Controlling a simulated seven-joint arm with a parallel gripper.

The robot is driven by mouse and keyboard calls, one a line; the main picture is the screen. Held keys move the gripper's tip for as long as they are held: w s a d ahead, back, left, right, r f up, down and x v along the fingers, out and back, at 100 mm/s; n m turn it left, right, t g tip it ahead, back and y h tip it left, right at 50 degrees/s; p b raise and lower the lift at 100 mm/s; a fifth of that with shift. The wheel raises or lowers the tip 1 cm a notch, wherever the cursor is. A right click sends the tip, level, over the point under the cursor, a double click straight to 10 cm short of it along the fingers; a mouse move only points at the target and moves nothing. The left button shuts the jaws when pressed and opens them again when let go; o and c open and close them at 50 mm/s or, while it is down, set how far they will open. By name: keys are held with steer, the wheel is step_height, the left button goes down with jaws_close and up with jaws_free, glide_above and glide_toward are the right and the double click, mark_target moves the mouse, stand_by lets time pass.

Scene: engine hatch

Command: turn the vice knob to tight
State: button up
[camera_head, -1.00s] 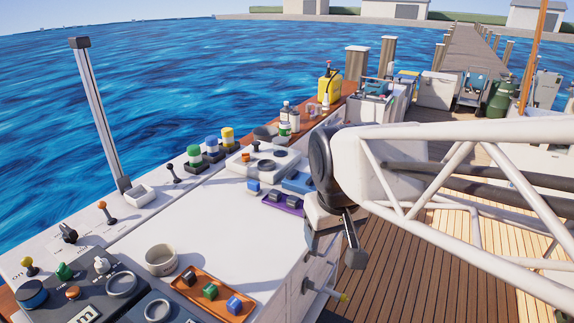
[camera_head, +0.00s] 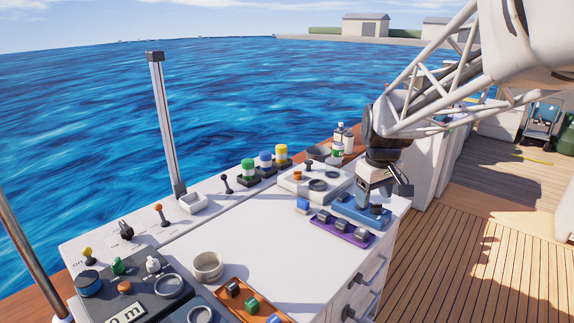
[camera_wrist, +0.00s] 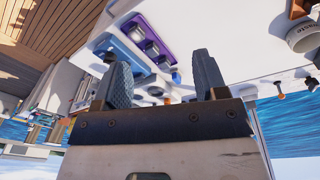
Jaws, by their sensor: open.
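My gripper (camera_head: 382,190) hangs over the right rear corner of the white bench, close above a low blue fixture (camera_head: 350,210). Its two fingers are apart and nothing shows held between them in the wrist view (camera_wrist: 163,78). The blue fixture, which looks like the vice, also shows in the wrist view (camera_wrist: 118,48), beyond the left finger. A small dark round part (camera_head: 376,209) sits at its right end and may be the knob. My gripper partly hides the fixture. I cannot read the knob's setting or tell contact.
A purple tray (camera_head: 343,236) with dark blocks lies just in front of the blue fixture. Colored jars stand behind. The bench middle (camera_head: 270,240) is clear.

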steer(key=w+d+f+n, duration=0.1)
steer(key=w+d+f, duration=0.15)
steer(key=w, duration=0.35)
steer(key=w+d+f+n, duration=0.1)
steer(key=w+d+f, duration=0.15)
steer(key=w, duration=0.45)
steer(key=n+g, duration=0.1)
steer(key=n, duration=0.1)
glide_above(377, 205)
step_height(377, 205, down, 8)
steer(key=shift+w+d+f+n, duration=0.1)
steer(key=shift+w+f+n, duration=0.15)
steer(key=shift+n, duration=0.05)
steer(key=shift+f, duration=0.1)
steer(key=shift+f, duration=3.8)
steer(key=c, duration=0.9)
